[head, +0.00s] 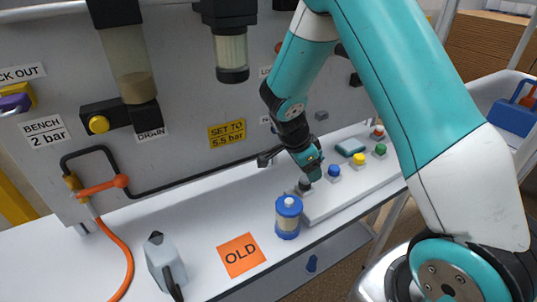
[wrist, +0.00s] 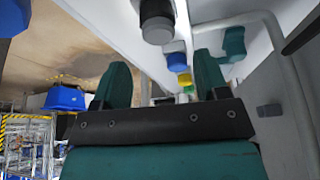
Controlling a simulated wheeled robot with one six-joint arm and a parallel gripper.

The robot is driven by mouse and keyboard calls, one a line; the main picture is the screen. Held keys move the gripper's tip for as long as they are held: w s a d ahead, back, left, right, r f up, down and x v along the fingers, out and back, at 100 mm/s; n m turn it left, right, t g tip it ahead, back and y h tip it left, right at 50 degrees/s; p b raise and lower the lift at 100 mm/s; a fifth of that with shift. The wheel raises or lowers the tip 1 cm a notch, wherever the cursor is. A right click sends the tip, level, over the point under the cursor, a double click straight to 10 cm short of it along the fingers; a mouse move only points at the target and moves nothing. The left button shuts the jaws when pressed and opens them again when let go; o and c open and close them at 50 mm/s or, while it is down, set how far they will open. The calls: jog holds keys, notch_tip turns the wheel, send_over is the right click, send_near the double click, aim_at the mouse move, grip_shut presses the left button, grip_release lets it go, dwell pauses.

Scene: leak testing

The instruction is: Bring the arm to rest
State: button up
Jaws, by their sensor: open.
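My gripper (head: 308,176) points down over the left end of a white block (head: 345,195) on the bench in the head view. A dark round fitting (head: 304,186) stands just below the fingers, and I cannot tell there whether they touch it. In the wrist view my gripper (wrist: 161,78) shows two teal fingers spread apart with nothing between them. The dark fitting (wrist: 156,22) shows beyond the fingertips. My arm is bent and reaches in from the right in the head view.
Blue (head: 334,171), yellow (head: 358,159) and green (head: 380,149) knobs line the block. A blue-capped filter (head: 288,216) stands close in front. The panel (head: 200,100) rises behind.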

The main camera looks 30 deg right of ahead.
jog(key=s+a+r+n+t+y, duration=0.1)
jog(key=s+a+r+n+y, duration=0.5)
jog(key=a+r+n, duration=0.7)
jog(key=s+a+r+n+y, duration=0.1)
jog(key=s+a+r+n, duration=0.3)
jog(key=s+n, duration=0.2)
jog(key=s+a+r+n+y, duration=0.1)
jog(key=s+a+r+n, duration=0.2)
jog(key=s, duration=0.7)
jog(key=a+n, duration=0.2)
jog(key=n, duration=0.2)
jog(key=shift+a+r+g+y, duration=0.2)
jog(key=shift+r+g+y, duration=0.1)
jog(key=shift+r+y, duration=0.1)
